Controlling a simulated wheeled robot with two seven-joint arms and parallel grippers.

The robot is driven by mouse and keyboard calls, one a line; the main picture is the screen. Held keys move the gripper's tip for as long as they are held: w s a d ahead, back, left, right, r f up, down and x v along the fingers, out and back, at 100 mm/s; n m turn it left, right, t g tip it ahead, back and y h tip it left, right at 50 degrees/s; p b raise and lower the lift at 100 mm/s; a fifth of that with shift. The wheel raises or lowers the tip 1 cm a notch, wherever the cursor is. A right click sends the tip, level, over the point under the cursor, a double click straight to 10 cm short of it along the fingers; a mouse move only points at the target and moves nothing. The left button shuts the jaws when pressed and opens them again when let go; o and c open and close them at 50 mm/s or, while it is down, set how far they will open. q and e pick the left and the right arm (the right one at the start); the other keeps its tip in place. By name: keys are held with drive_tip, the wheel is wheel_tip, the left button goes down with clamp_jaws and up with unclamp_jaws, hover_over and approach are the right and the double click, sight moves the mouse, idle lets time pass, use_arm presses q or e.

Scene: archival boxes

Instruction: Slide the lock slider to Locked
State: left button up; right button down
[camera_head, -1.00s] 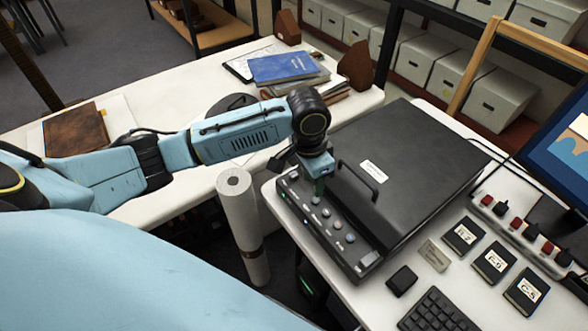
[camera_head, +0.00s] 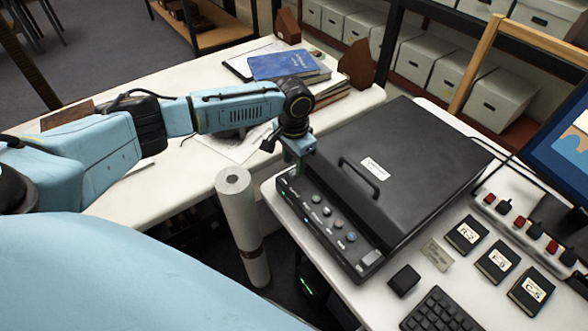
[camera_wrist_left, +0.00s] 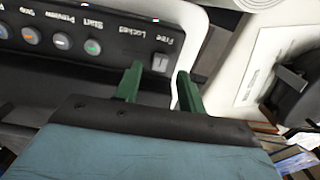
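The flatbed scanner (camera_head: 415,150) has a dark lid with a handle and a sloped control panel (camera_head: 335,228) along its front left edge. The small grey lock slider (camera_wrist_left: 160,62) shows in the left wrist view, at the "Free" label and to the right of "Locked" there; the lettering appears upside down. My left gripper (camera_wrist_left: 160,78) is open, its two green fingers apart, with the slider between their tips in the picture. I cannot tell whether they touch it. In the head view my left gripper (camera_head: 296,166) is over the panel's far end and hides the slider.
A row of round buttons (camera_wrist_left: 62,41) runs along the panel beside the slider. A rolled paper tube (camera_head: 241,225) stands left of the scanner. Labelled black boxes (camera_head: 496,263), a keyboard (camera_head: 438,312) and a switch strip (camera_head: 525,232) lie to the right.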

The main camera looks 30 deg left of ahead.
sight(294, 174)
use_arm(q)
drive_tip(key=shift+f, duration=1.5)
clamp_jaws()
